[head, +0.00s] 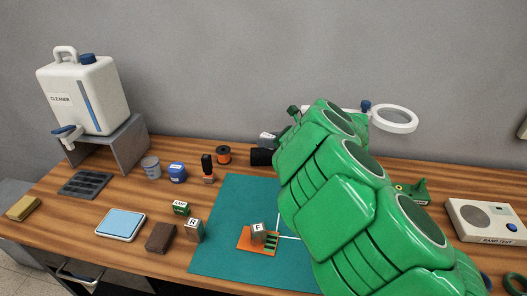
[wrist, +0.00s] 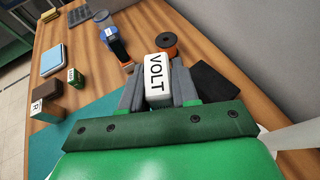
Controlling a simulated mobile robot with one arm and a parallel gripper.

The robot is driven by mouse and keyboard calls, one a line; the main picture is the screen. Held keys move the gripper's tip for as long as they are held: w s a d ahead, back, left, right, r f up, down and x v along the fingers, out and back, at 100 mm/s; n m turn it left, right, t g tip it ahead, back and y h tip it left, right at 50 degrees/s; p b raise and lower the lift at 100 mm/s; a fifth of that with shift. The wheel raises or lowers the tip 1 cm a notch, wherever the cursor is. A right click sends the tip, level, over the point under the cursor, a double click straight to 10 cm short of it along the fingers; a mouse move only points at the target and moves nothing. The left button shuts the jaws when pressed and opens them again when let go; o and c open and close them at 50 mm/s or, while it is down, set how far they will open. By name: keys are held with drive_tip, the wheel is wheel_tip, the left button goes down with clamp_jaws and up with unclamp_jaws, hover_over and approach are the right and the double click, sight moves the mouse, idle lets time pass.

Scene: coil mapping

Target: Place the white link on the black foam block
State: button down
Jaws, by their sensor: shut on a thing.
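The white link (wrist: 157,80), a white block marked VOLT, sits between the grey fingers of my gripper (wrist: 158,92) in the wrist view. My gripper is shut on it and holds it above the table. In the head view my gripper (head: 268,140) is near the back of the table, and my green arm hides much of that area. The black foam block (head: 261,157) lies just below the gripper in that view, partly hidden by my arm. In the wrist view the foam block (wrist: 221,82) lies to the right of the fingers, apart from the link.
A teal mat (head: 222,225) in front bears an orange board (head: 243,241) with a grey F block. A magnifier lamp (head: 396,120) stands behind my arm.

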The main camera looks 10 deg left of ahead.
drive_tip(key=w+a+f, duration=0.1)
drive_tip(key=w, duration=0.2)
hover_over(263, 157)
drive_tip(key=shift+f, duration=3.1)
drive_tip(key=shift+d+f, duration=0.1)
drive_tip(key=shift+f, duration=1.45)
drive_tip(key=shift+f, duration=0.1)
drive_tip(key=c, duration=0.8)
unclamp_jaws()
drive_tip(key=shift+c, duration=0.2)
drive_tip(key=shift+d, duration=0.15)
drive_tip(key=v, duration=1.1)
drive_tip(key=shift+s+d, duration=0.2)
drive_tip(key=shift+d, duration=0.05)
